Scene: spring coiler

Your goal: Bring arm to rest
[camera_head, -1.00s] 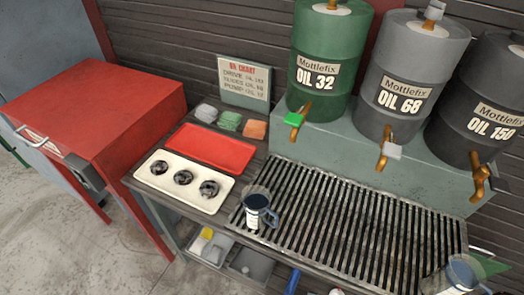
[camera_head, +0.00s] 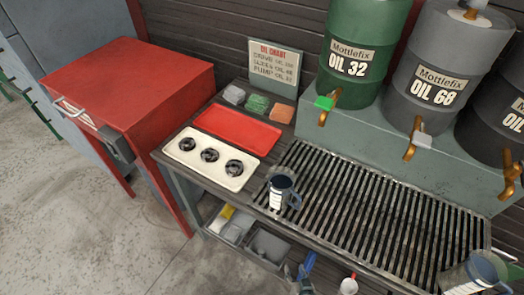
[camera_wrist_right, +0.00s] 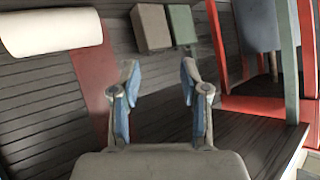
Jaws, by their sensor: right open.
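In the right wrist view my right gripper (camera_wrist_right: 158,82) has its two blue-padded fingers spread apart with nothing between them. Behind it are dark boards and a red strip. In the head view a blue and grey shape that looks like my right gripper (camera_head: 302,271) shows at the bottom edge, in front of the bench; most of the arm is out of frame. My left gripper is not in view. A measuring jug (camera_head: 281,189) stands upright at the left end of the grate. A second jug (camera_head: 474,273) is at the lower right, partly cut off.
The bench has a slatted grate (camera_head: 375,215), a red tray (camera_head: 238,130) and a cream tray (camera_head: 211,158) with three dark round parts. Oil drums (camera_head: 357,45) with taps stand behind. A red cabinet (camera_head: 130,85) is at left. The floor (camera_head: 110,230) at lower left is clear.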

